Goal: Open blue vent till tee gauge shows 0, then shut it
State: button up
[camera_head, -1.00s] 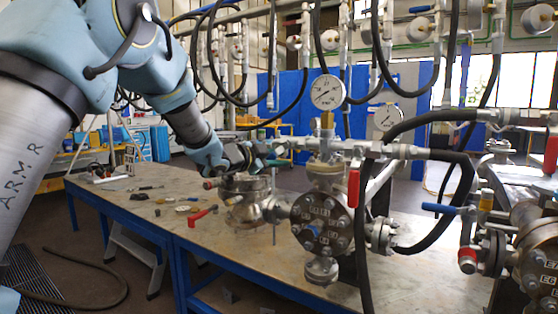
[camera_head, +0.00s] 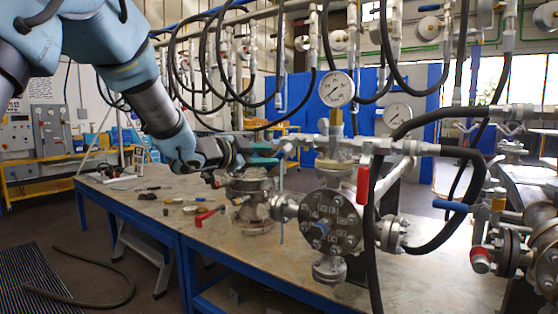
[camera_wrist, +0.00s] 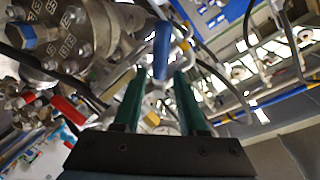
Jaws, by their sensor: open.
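My gripper (camera_wrist: 159,86) is open, with its two green fingers apart in the wrist view. A blue lever handle (camera_wrist: 161,48) stands just beyond and between the fingertips, with no clear contact. In the head view my gripper (camera_head: 268,156) is at the pipework left of the tee, above a small flanged vessel (camera_head: 250,190); the blue lever there is hidden or too small to make out. A round white gauge (camera_head: 337,88) stands on a brass fitting above the tee; its needle is visible but too small to read.
A red handle (camera_head: 363,184) hangs right of the large flanged vessel (camera_head: 331,222). Another blue lever (camera_head: 451,206) is on the right-hand vessel. A second gauge (camera_head: 397,116) stands behind. Black hoses (camera_head: 374,235) loop around. The bench's left part (camera_head: 130,190) holds small loose parts.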

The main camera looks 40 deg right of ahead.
jog(key=shift+s+a+r, duration=0.15)
jog(key=shift+a, duration=1.2)
jog(key=shift+c, duration=1.3)
jog(key=shift+s+f+m, duration=0.3)
jog(key=shift+m, duration=0.3)
jog(key=shift+c, duration=0.8)
jog(key=s+f+m+p, duration=0.1)
jog(key=m, duration=0.1)
jog(key=s+f+m+p, duration=0.1)
jog(key=m, duration=0.1)
jog(key=s+f+m+h+p, duration=0.1)
jog(key=m, duration=0.1)
jog(key=shift+a+f, duration=0.15)
jog(key=shift+a, duration=0.1)
grip_shut()
jog(key=s+a+f+m+t+p, duration=0.2)
jog(key=a+f+m+t+p, duration=0.15)
jog(key=m, duration=0.55)
jog(key=w+d+r+p, duration=0.2)
jog(key=w+d+p, duration=0.3)
jog(key=d+p, duration=0.2)
jog(key=shift+w+d+r+p, duration=0.2)
jog(key=shift+d+r+p, duration=0.2)
jog(key=shift+d, duration=0.5)
